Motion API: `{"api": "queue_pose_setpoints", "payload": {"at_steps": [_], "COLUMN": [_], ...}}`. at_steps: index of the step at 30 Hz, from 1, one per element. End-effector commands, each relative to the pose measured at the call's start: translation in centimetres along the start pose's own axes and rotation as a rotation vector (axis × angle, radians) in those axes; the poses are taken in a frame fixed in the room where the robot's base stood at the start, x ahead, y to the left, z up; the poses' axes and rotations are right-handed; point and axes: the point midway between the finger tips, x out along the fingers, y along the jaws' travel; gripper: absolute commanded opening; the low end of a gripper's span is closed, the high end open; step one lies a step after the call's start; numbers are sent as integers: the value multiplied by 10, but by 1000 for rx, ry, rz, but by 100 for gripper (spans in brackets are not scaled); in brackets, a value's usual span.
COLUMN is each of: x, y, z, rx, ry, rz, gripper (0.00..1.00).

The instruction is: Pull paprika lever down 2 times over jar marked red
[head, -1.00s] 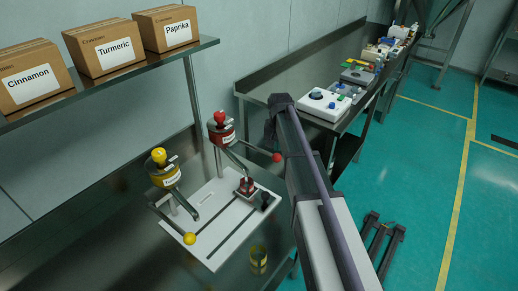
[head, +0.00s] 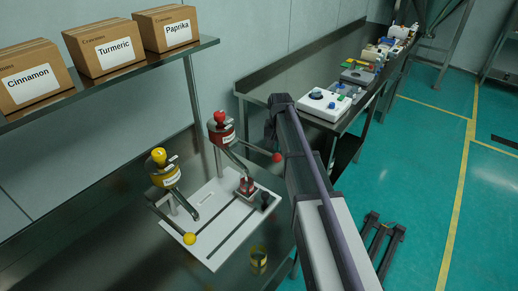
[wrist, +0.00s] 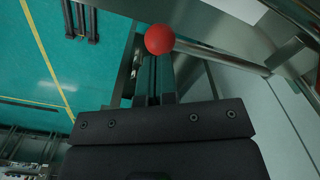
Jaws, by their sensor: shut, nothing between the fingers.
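The red-topped paprika dispenser (head: 221,130) stands behind the white slotted board. Its lever runs right and ends in a red ball (head: 277,157), beside my arm. A small jar with red marking (head: 246,186) sits on the board around the lower end of the red dispenser's chute. In the wrist view, the red lever ball (wrist: 160,39) is just past the tips of my gripper (wrist: 156,66), and the lever rod runs right from it. My gripper is shut and empty. I cannot tell whether the fingers touch the ball. In the head view, my arm hides the gripper.
A yellow-topped dispenser (head: 165,170) with a yellow lever ball (head: 189,238) stands to the left. A yellow-marked jar (head: 258,259) is at the front, off the white board (head: 212,208). Labelled boxes (head: 118,52) sit on a shelf above. A side bench (head: 283,88) carries several devices.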

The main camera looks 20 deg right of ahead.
Motion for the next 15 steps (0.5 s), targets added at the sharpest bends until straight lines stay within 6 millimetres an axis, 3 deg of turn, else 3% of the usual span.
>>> {"api": "queue_pose_setpoints", "payload": {"at_steps": [15], "x": [22], "y": [0], "z": [0], "rx": [0], "ry": [0], "rz": [0], "gripper": [0]}}
